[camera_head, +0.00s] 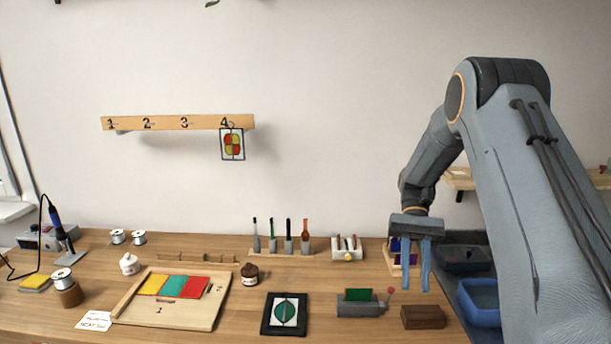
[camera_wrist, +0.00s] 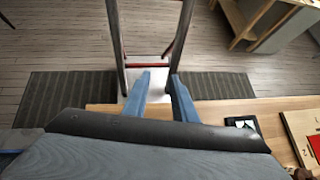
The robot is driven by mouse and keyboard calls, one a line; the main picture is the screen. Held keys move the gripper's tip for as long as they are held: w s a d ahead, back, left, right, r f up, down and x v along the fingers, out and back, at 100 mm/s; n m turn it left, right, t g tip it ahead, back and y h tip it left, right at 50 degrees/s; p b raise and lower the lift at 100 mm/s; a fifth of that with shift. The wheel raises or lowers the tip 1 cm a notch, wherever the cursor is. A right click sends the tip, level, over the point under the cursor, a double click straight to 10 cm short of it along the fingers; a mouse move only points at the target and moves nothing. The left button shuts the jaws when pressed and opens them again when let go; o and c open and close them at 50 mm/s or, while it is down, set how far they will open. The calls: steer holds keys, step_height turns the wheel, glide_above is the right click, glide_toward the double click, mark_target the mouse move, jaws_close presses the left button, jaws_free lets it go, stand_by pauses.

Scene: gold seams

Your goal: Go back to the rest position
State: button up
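My gripper (camera_head: 416,286) hangs over the right part of the workbench, with its two blue fingers pointing down. In the wrist view my gripper (camera_wrist: 156,75) shows its fingers spread apart with nothing between them. Behind the fingers in the head view stands a small rack with purple pieces (camera_head: 395,246), partly hidden by them. I cannot tell how far the fingertips are above the bench.
The wooden bench (camera_head: 240,318) carries a board with coloured panes (camera_head: 130,311), a framed leaf panel (camera_head: 271,324), a grey holder with a green pane (camera_head: 356,308) and a brown block (camera_head: 423,317). Blue bins (camera_head: 484,318) stand at right. A numbered rail (camera_head: 170,123) hangs on the wall.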

steer(key=s+a+f+n+t+h+b, duration=0.2)
steer(key=s+a+f+t+b, duration=0.3)
steer(key=s+f+t+b, duration=0.4)
steer(key=s+t, duration=0.2)
steer(key=s, duration=0.1)
steer(key=shift+s+a+f, duration=0.25)
steer(key=shift+a+f, duration=0.05)
steer(key=shift+a, duration=0.1)
